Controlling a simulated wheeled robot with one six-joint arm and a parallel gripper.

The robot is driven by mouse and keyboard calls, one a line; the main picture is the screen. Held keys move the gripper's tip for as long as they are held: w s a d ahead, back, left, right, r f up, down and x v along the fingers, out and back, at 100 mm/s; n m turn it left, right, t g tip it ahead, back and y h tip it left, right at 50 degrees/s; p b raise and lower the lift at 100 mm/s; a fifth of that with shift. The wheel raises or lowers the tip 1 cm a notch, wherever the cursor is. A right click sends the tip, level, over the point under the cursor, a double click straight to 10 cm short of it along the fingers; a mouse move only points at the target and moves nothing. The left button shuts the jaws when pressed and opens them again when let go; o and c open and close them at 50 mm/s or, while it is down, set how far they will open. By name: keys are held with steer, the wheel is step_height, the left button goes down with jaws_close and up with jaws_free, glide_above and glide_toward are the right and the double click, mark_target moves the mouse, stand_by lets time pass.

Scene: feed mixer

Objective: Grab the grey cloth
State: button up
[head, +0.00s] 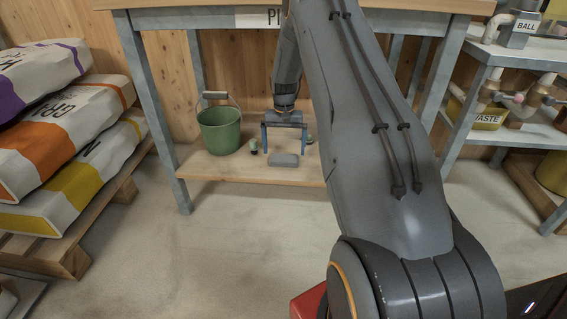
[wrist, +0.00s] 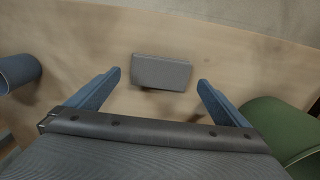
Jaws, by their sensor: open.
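The grey cloth (head: 284,160) is a small, flat, folded block lying on the low wooden shelf under the workbench. It also shows in the wrist view (wrist: 162,72), lying crosswise just beyond the fingertips and between their lines. My gripper (head: 284,150) is above the shelf with its two blue fingers pointing down, spread wide on either side of the cloth. In the wrist view my gripper (wrist: 160,77) is open, with nothing between its fingers. The cloth is fully visible there and neither finger appears to touch it.
A green bucket (head: 219,130) stands left of my gripper on the shelf (head: 225,169); a small dark green-topped item (head: 254,147) is between them. The bench top (head: 190,20) is overhead and a steel leg (head: 162,110) stands at left. Sacks (head: 65,115) are stacked further left.

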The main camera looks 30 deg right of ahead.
mark_target(284, 158)
steer(key=f+b, duration=0.1)
steer(key=f, duration=0.3)
steer(key=shift+w+d+b, duration=0.15)
steer(key=shift+w+b, duration=0.05)
steer(key=shift+b, duration=0.15)
steer(key=shift+r, duration=0.1)
steer(key=c, duration=0.9)
steer(key=shift+c, duration=0.2)
